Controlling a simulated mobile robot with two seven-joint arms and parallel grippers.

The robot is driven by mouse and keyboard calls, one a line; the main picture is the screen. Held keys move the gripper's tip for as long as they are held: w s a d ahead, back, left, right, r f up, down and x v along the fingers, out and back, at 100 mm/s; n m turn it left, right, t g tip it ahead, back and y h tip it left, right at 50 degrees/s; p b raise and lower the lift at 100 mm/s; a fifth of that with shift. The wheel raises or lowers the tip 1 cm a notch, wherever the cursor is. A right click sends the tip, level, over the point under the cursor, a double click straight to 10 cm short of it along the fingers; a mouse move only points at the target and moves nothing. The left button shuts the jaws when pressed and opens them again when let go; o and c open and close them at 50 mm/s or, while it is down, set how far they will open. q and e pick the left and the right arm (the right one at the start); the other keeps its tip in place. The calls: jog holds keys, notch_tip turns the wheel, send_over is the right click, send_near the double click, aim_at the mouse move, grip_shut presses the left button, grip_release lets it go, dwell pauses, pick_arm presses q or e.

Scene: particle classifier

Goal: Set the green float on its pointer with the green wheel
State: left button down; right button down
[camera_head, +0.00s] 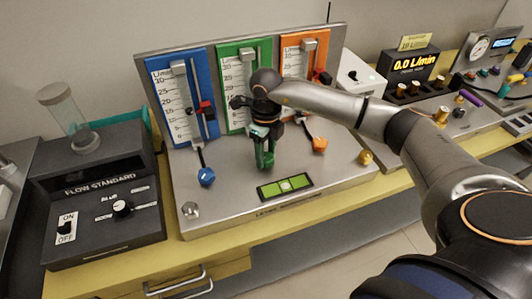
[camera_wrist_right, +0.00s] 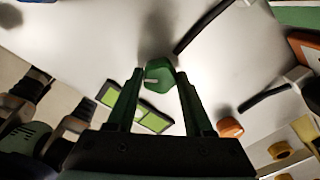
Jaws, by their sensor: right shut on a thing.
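The green panel (camera_head: 231,56) stands upright on the metal stand, with a scale and a clear tube (camera_head: 247,62). Its lower part is covered by my right arm, and I cannot make out the green float or its pointer. My right gripper (camera_head: 264,160) is low in front of this panel, fingers pointing down. In the wrist view, the green wheel (camera_wrist_right: 158,74) with a white mark sits between the tips of the green fingers, which are shut on it. My left gripper is not in view.
A blue panel (camera_head: 159,66) with a blue wheel (camera_head: 206,177) is to the left. An orange panel (camera_head: 290,42) with an orange wheel (camera_head: 320,144) is to the right. A dark flow standard box (camera_head: 90,225) stands left.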

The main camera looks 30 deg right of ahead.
aim_at(267, 157)
jog(key=shift+c, duration=1.4)
grip_release()
notch_tip(267, 157, up, 13)
jog(key=shift+f+b, duration=0.2)
jog(key=shift+b, duration=0.2)
